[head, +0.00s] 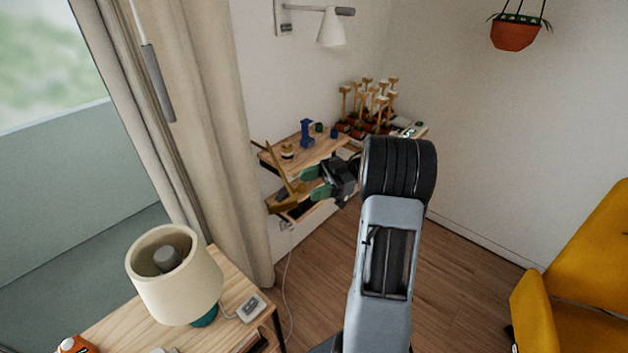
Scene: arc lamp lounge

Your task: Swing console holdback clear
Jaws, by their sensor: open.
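A brown, bar-like piece (277,167), which looks like the holdback, slants beside the curtain at the left end of the wooden console (305,149). Its lower end meets a darker brown part (283,206). My gripper (304,181), with green fingertips, is open and points left at the bar from the right. The fingertips appear very close to the bar; I cannot tell whether they touch it. Nothing shows held between them. My wrist hides part of the console's right side and lower shelf.
A beige curtain (215,130) hangs left of the console. Blue items (306,134) and several wooden-handled objects (378,100) stand on and behind the console. A lamp (175,275) on a side table is nearer. A yellow sofa (590,260) is right; floor between is clear.

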